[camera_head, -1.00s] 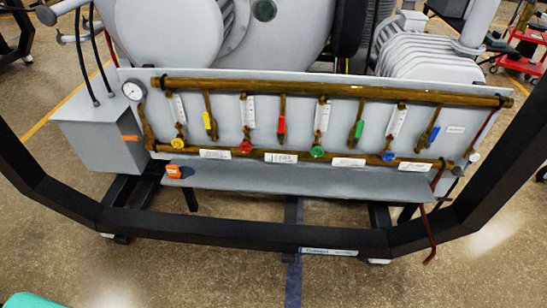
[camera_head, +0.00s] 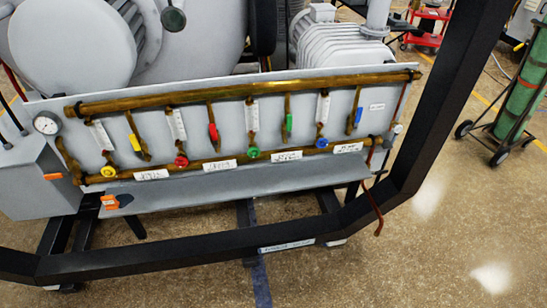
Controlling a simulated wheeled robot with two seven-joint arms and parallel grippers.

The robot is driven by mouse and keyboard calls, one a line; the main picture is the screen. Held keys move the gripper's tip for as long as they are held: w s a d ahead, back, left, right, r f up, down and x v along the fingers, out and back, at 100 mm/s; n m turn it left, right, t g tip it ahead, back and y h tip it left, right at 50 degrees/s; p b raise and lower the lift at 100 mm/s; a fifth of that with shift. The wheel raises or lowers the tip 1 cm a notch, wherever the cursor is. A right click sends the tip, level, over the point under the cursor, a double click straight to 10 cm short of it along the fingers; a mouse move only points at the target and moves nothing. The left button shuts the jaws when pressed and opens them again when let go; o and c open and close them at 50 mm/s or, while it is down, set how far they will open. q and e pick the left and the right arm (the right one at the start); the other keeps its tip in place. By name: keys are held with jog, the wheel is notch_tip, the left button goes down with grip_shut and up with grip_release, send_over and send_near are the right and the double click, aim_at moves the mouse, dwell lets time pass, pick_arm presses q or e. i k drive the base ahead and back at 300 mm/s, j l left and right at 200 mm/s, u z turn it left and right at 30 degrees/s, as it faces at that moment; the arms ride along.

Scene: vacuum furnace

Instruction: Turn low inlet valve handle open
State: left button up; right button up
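A grey panel (camera_head: 230,107) carries an upper brass pipe (camera_head: 250,90) and a lower brass pipe (camera_head: 215,158). Between them hang lever handles with coloured grips: yellow (camera_head: 135,142), red (camera_head: 213,131), green (camera_head: 289,122) and blue (camera_head: 358,117). Round knobs sit along the lower pipe: yellow (camera_head: 108,171), red (camera_head: 181,161), green (camera_head: 253,152) and blue (camera_head: 322,143). White labels are too small to read, so I cannot tell which handle is the low inlet valve's. All four levers hang roughly downward. Neither of my grippers is in view.
A thick black frame (camera_head: 425,110) crosses in front of the panel, below and at the right. A grey ledge (camera_head: 240,187) juts out under the pipes. A pressure gauge (camera_head: 46,123) is at the panel's left. A green cylinder (camera_head: 522,95) stands on a cart at right. Floor is clear at lower right.

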aim_at(59, 175)
jog(key=j+u, duration=0.2)
jog(key=u, duration=0.2)
jog(key=j+u, duration=0.2)
jog(key=u, duration=0.2)
jog(key=j+u, duration=0.2)
jog(key=u, duration=0.2)
